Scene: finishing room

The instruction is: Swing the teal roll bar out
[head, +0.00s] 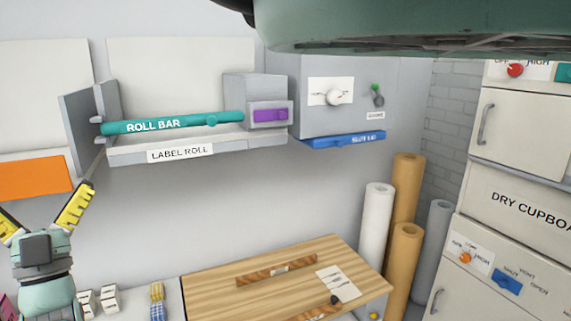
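The teal roll bar (185,124), marked ROLL BAR, lies almost level across the front of a grey wall holder. Its left end is at a grey bracket (78,122). Its right end reaches a grey block with a purple latch piece (270,115). My gripper (45,200), with yellow fingers, is at the lower left, below and left of the bar. Its fingers are spread apart with nothing visible between them, and it appears apart from the bar.
Below the bar is a shelf with a LABEL ROLL sign (180,153). To the right are a grey box with a dial (335,97) and a blue bar (343,140). A wooden board (225,284) lies below. An orange panel (35,178) is behind my gripper.

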